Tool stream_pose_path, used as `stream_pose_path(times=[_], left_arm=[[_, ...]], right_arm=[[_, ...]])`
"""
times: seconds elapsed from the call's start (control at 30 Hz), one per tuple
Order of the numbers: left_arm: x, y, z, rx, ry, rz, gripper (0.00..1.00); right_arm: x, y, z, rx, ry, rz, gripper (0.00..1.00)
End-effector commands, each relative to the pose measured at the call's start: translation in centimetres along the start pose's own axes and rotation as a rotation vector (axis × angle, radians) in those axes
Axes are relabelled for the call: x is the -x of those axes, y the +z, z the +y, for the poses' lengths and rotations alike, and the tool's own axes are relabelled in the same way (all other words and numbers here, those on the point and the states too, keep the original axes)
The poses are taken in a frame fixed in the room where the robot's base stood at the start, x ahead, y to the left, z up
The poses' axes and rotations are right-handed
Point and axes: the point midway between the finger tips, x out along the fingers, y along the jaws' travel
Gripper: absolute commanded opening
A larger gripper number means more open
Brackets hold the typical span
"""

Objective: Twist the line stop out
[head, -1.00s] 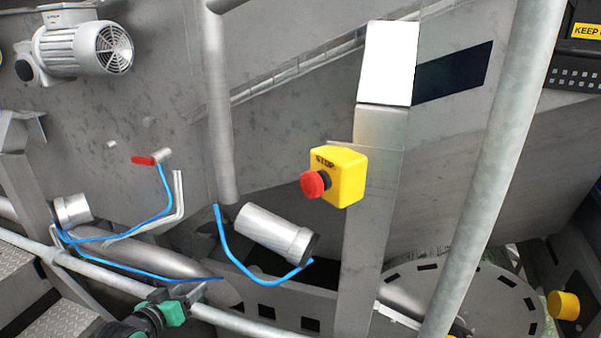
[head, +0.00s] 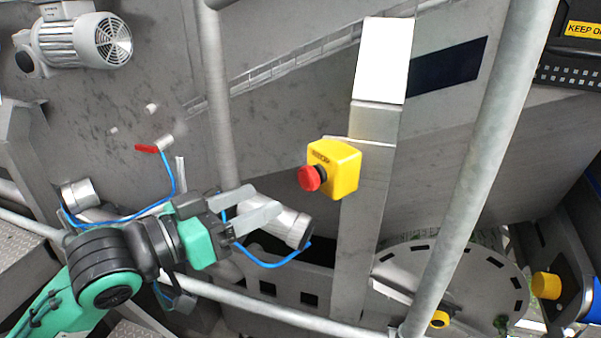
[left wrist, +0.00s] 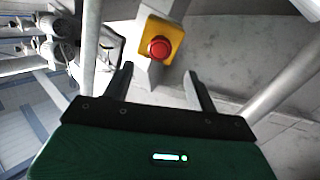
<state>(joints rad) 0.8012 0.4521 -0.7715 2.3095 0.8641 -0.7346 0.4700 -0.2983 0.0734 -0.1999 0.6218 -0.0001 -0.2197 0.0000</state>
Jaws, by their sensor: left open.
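The line stop is a red mushroom button (head: 310,178) on a yellow box (head: 336,169) fixed to a grey post. It faces left and toward me. In the left wrist view the red button (left wrist: 160,48) and yellow box (left wrist: 161,37) lie ahead, between and beyond the fingertips. My left gripper (head: 268,204) is open and empty, left of and a little below the button, with a clear gap to it. My left gripper's two fingers (left wrist: 157,76) also show apart in the left wrist view. My right gripper is not in view.
A galvanised rail (head: 490,170) rises right of the box, and a grey vertical pipe (head: 220,90) stands at left. A silver cylinder (head: 285,226) with blue hose sits behind the left gripper. A small red-handled valve (head: 147,149) is further left. A low rail (head: 270,306) crosses below.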

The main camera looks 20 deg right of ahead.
Motion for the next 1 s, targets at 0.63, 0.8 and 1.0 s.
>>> stream_pose_path(times=[0.63,0.8,1.0], left_arm=[[-9.1,0.0,0.0,0.000,-0.001,0.000,0.58],[-9.2,0.0,0.0,0.000,-0.001,0.000,0.58],[-9.2,0.0,0.0,0.000,-0.001,0.000,0.39]], right_arm=[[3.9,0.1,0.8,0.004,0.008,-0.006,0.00],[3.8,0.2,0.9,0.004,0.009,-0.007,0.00],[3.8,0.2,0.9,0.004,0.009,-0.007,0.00]])
